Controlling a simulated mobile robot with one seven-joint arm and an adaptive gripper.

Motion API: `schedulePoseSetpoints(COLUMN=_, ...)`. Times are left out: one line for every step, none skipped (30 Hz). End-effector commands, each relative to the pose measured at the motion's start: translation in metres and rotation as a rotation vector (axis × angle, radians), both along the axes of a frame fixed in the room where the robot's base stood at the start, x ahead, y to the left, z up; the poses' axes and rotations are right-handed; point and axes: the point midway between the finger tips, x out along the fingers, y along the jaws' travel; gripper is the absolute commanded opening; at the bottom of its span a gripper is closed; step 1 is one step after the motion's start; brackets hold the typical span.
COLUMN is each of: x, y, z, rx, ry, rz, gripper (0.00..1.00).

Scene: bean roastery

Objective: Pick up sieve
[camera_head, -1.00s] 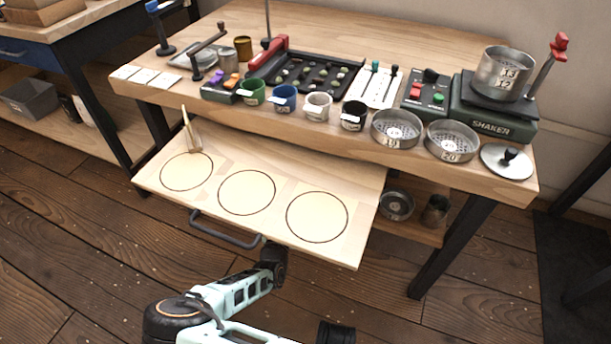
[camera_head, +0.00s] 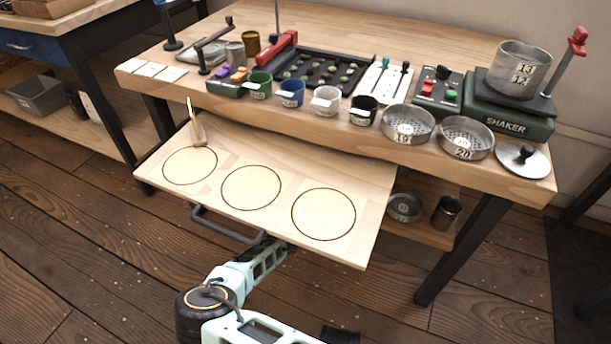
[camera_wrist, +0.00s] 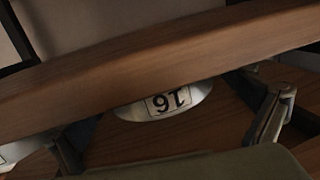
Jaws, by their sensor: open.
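A metal sieve labelled 16 (camera_wrist: 165,104) shows in the wrist view, its label upside down. A wooden edge (camera_wrist: 120,78) crosses in front and hides much of it. My gripper (camera_wrist: 170,132) is open, one finger at lower left and one at right, with the sieve between and beyond them, apart from both. In the head view my gripper is hidden under the pulled-out board. Other sieves, 19 (camera_head: 408,124) and 20 (camera_head: 465,138), sit on the table's front edge. Sieves marked 13 and 12 (camera_head: 519,68) are stacked on the shaker (camera_head: 508,118).
The pulled-out board (camera_head: 285,172) with three drawn circles overhangs my arm; a brush stands at its left, and its dark handle (camera_head: 225,228) is close to my arm. A round metal pan (camera_head: 404,206) and a metal cup (camera_head: 446,212) are on the lower shelf. A table leg (camera_head: 462,250) stands at right.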

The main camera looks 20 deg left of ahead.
Motion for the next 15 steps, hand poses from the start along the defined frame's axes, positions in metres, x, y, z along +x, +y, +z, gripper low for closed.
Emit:
schedulePoseSetpoints(x=-0.0001, y=-0.0001, z=0.0002, rx=0.0, ry=0.0, rz=0.0, gripper=0.98)
schedulePoseSetpoints(x=-0.0002, y=-0.0001, z=0.0002, rx=0.0, ry=0.0, rz=0.0, gripper=0.95)
schedulePoseSetpoints(x=-0.0002, y=-0.0001, z=0.0002, rx=0.0, ry=0.0, rz=0.0, gripper=0.91)
schedulePoseSetpoints(x=-0.0002, y=-0.0001, z=0.0002, rx=0.0, ry=0.0, rz=0.0, gripper=0.87)
schedulePoseSetpoints(x=-0.0003, y=-0.0001, z=0.0002, rx=0.0, ry=0.0, rz=0.0, gripper=0.84)
schedulePoseSetpoints(x=-0.0003, y=-0.0001, z=0.0001, rx=0.0, ry=0.0, rz=0.0, gripper=0.8)
schedulePoseSetpoints(x=-0.0003, y=-0.0001, z=0.0001, rx=0.0, ry=0.0, rz=0.0, gripper=0.76)
schedulePoseSetpoints(x=-0.0003, y=-0.0001, z=0.0001, rx=0.0, ry=0.0, rz=0.0, gripper=0.73)
schedulePoseSetpoints(x=-0.0004, y=-0.0001, z=0.0001, rx=0.0, ry=0.0, rz=0.0, gripper=0.69)
schedulePoseSetpoints(x=-0.0004, y=-0.0001, z=0.0001, rx=0.0, ry=0.0, rz=0.0, gripper=0.65)
schedulePoseSetpoints(x=-0.0004, y=-0.0001, z=0.0001, rx=0.0, ry=0.0, rz=0.0, gripper=0.62)
schedulePoseSetpoints(x=-0.0004, y=-0.0001, z=0.0001, rx=0.0, ry=0.0, rz=0.0, gripper=0.58)
schedulePoseSetpoints(x=-0.0004, y=-0.0001, z=0.0001, rx=0.0, ry=0.0, rz=0.0, gripper=0.54)
schedulePoseSetpoints(x=-0.0004, y=0.0, z=0.0001, rx=0.0, ry=0.0, rz=0.0, gripper=0.52)
schedulePoseSetpoints(x=-0.0003, y=0.0, z=0.0005, rx=0.0, ry=-0.001, rz=0.0, gripper=0.52)
